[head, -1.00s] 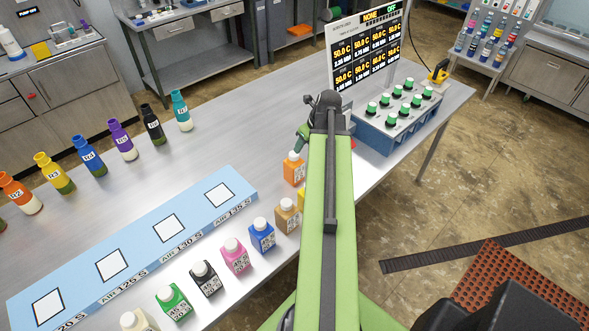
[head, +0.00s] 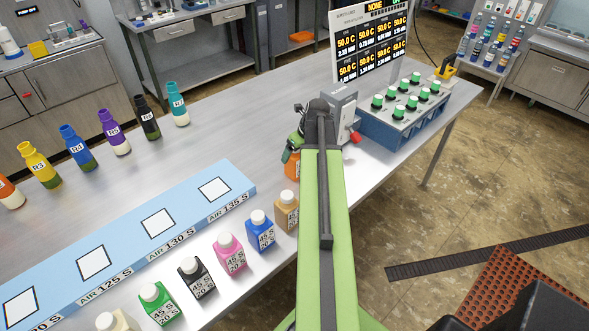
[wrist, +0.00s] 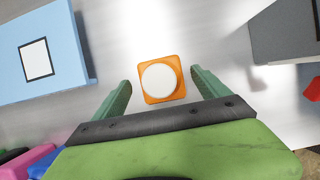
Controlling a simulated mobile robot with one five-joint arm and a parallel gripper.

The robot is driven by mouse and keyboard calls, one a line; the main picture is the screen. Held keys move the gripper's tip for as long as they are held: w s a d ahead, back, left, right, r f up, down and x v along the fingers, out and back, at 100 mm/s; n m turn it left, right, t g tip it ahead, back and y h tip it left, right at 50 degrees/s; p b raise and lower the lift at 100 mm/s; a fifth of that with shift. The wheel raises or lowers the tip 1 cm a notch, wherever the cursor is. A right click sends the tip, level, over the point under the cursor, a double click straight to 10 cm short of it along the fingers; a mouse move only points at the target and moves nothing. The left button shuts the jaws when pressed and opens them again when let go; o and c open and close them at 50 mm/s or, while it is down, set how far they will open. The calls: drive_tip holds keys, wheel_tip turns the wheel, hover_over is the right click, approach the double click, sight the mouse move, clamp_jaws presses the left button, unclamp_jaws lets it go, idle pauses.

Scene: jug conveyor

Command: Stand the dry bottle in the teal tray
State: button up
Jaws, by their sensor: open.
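My open gripper (wrist: 160,79) is above an orange bottle (wrist: 148,96) with a white cap, seen from above in the wrist view. Its green fingers stand on either side of the bottle, with gaps showing. In the head view the gripper (head: 293,146) partly hides the orange bottle (head: 291,167). Other small capped bottles stand in a row, including tan (head: 286,213), blue (head: 260,234), pink (head: 230,256), black (head: 196,281) and green (head: 156,306). I cannot tell which bottle is dry. I see no teal tray.
A light blue strip (head: 130,240) with white squares lies left of the small bottles. Several taller labelled bottles, one teal (head: 178,108), stand behind it. A grey box (head: 343,112) with a red part and a blue rack (head: 392,135) of green-capped vials stand at right.

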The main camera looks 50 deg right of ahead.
drive_tip(key=b+x, duration=0.5)
drive_tip(key=shift+d+f, duration=0.1)
drive_tip(key=shift+f, duration=0.1)
drive_tip(key=shift+s+r, duration=0.1)
drive_tip(key=shift+r, duration=0.1)
drive_tip(key=c, duration=1.6)
wheel_tip(320, 180, up, 5)
drive_tip(key=p, duration=0.5)
drive_tip(key=shift+r+p, duration=0.1)
drive_tip(key=shift+p, duration=0.3)
drive_tip(key=s+d+r+p, duration=0.6)
drive_tip(key=s+d, duration=0.1)
drive_tip(key=s, duration=0.2)
wheel_tip(320, 180, down, 7)
drive_tip(key=b, duration=0.7)
drive_tip(key=shift+d+f, duration=0.15)
